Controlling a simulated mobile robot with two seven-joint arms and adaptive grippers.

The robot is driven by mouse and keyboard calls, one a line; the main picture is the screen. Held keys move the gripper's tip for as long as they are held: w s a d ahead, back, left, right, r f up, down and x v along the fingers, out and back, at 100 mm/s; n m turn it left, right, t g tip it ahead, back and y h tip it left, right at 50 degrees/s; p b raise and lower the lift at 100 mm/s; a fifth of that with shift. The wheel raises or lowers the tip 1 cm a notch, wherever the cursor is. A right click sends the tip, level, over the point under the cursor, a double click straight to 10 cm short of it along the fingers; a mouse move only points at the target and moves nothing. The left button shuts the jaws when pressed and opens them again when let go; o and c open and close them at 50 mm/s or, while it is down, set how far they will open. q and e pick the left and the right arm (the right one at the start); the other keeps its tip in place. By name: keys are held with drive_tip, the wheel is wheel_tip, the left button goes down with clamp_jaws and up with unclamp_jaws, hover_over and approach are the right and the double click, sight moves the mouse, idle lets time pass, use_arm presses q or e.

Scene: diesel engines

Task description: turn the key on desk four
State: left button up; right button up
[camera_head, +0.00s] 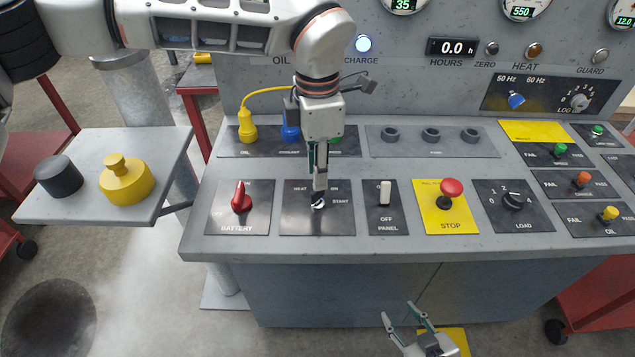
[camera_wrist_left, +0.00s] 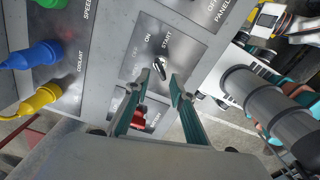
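The key (camera_head: 318,203) is a small silver piece on a black panel marked HEAT, ON and START, on the grey desk (camera_head: 240,247). In the left wrist view the key (camera_wrist_left: 159,69) sits just past my fingertips, near the START lettering. Contact cannot be told. My right gripper (camera_head: 405,310) is open and empty, low in front of the desk.
Beside the key are a red battery switch (camera_head: 241,198) on the left and a white panel switch (camera_head: 385,193) on the right. The red stop button (camera_head: 452,188) is further right. Coloured plugs, yellow (camera_head: 247,128) and blue, stand behind. A side shelf (camera_head: 100,200) holds two knobs.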

use_arm(q)
wheel_tip(320, 180, up, 7)
drive_tip(key=shift+f, duration=0.15)
idle(0.6)
